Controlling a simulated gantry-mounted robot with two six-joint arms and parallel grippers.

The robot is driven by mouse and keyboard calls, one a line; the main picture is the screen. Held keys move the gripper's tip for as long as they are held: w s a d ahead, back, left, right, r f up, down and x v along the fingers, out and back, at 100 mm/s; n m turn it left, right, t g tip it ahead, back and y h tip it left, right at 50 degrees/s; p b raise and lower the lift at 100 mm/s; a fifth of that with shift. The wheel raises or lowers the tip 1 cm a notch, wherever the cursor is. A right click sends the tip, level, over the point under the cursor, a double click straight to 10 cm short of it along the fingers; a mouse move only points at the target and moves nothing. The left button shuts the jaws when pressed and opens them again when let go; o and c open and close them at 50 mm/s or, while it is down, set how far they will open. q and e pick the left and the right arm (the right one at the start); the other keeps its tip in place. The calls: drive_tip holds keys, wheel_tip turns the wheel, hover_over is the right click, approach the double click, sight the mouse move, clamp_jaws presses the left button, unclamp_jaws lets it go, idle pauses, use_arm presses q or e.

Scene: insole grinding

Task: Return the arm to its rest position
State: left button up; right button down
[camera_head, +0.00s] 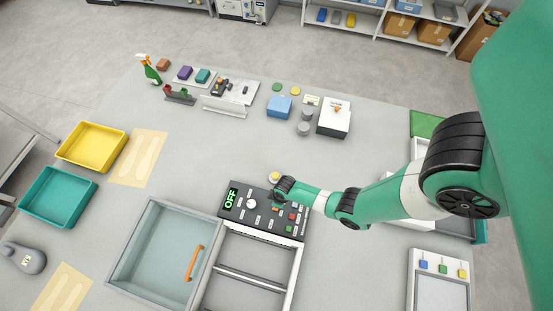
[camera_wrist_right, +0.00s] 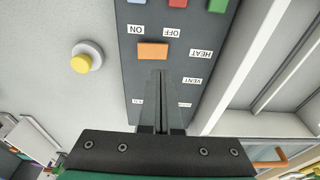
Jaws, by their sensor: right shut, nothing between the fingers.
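My right arm reaches in from the right of the head view, and my right gripper (camera_head: 277,192) is over the black control panel (camera_head: 250,204). In the right wrist view the gripper (camera_wrist_right: 161,74) is shut and empty. Its fingertips are just below an orange button (camera_wrist_right: 153,50) on the panel; I cannot tell whether they touch the panel. Labels near the fingers read ON, OFF, HEAT and VENT. The panel's green display reads OFF in the head view. My left gripper is not in view.
A yellow round button (camera_wrist_right: 83,62) stands beside the panel. A glass-lidded box (camera_head: 160,250) with an orange handle (camera_head: 194,262) lies in front of it. A yellow tray (camera_head: 92,146) and a teal tray (camera_head: 57,197) are at left. The table's middle is clear.

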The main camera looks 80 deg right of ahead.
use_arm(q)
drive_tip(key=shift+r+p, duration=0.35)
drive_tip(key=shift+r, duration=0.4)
use_arm(e)
drive_tip(key=shift+r, duration=0.75)
drive_tip(key=shift+a, duration=0.1)
